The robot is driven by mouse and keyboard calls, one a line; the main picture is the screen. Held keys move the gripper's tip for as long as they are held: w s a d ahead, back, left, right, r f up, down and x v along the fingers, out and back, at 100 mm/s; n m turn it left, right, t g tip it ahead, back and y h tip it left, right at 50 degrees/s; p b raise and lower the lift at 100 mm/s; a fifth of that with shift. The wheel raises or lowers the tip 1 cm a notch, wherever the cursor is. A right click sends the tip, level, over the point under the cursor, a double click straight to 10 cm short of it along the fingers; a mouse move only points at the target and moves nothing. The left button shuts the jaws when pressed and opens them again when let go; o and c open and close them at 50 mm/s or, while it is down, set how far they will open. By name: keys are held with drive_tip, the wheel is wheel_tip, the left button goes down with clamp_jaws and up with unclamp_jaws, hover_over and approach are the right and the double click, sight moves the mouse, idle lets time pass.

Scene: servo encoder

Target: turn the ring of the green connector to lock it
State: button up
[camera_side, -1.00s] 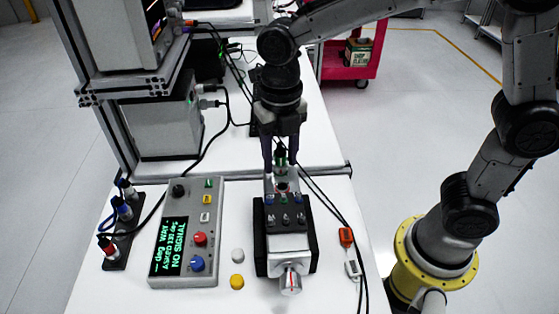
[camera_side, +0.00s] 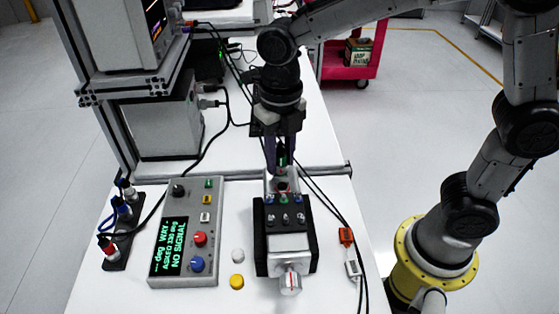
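My gripper (camera_side: 281,168) points down behind the black-topped servo unit (camera_side: 284,215). Its two dark fingers stand on either side of a dark connector with a green mark (camera_side: 284,158). The fingers look close to it, but from this angle I cannot tell whether they touch it. The connector is upright above the rear of the unit, near a small metal bracket (camera_side: 270,184). The ring and its lock position are too small to make out. The control box (camera_side: 207,225) has a display reading "NO SIGNAL".
A rack with dark, blue and red plugs (camera_side: 122,215) stands at the left. Black cables run along the right, with an orange connector (camera_side: 346,235) and a white one (camera_side: 353,268). White (camera_side: 238,255) and yellow (camera_side: 237,282) buttons sit between box and unit.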

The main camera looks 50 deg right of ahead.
clamp_jaws()
drive_tip(key=m, duration=1.2)
drive_tip(key=o, duration=0.7)
unclamp_jaws()
